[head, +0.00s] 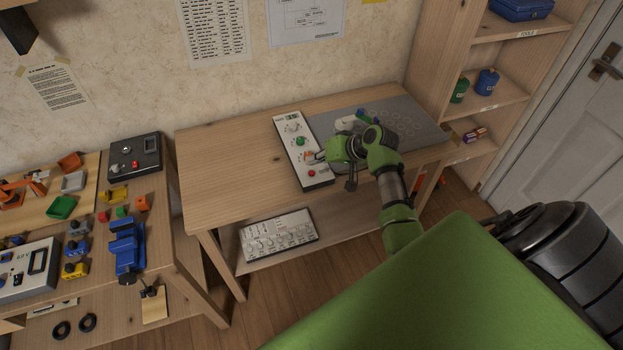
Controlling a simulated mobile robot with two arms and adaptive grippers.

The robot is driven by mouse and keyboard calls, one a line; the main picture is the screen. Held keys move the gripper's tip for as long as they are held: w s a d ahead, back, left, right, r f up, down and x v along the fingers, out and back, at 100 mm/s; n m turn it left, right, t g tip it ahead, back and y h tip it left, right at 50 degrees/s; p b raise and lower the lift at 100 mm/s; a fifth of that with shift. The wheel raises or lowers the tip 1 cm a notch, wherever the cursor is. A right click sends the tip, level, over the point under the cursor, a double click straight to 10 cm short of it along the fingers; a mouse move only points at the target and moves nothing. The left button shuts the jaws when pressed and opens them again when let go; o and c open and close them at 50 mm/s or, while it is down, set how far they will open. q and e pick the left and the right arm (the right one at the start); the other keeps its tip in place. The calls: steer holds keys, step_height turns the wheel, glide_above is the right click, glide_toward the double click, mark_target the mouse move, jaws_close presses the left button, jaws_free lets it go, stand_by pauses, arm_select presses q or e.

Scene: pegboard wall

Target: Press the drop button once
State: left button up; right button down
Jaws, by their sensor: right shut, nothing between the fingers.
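A white control panel (290,127) lies on the wooden table. It carries a green button (300,141), a red button (311,173) and a small orange part (308,155) between them. The labels are too small to read, so I cannot tell which button is the drop button. My right gripper (319,157) is shut and empty at the panel's right side, its tips close to the orange part. I cannot tell whether the tips touch the panel. My green right arm hides what lies directly beneath it. My left gripper is not in view.
A grey perforated plate (410,125) lies right of the panel, with white and blue parts (373,120) behind my right arm. The table's left half (225,165) is clear. A shelf unit (440,60) stands at the right, a cluttered bench (90,225) at the left.

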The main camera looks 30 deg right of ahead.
mark_target(314, 174)
steer(key=shift+f+b, duration=0.35)
steer(key=shift+f, duration=0.65)
steer(key=shift+f, duration=0.1)
stand_by(0.6)
steer(key=shift+f, duration=0.3)
steer(key=shift+f+b, duration=0.35)
stand_by(0.5)
stand_by(0.3)
steer(key=shift+r+p, duration=0.75)
steer(key=shift+p, duration=0.1)
step_height(314, 174, up, 5)
steer(key=p, duration=0.5)
steer(key=shift+r, duration=0.1)
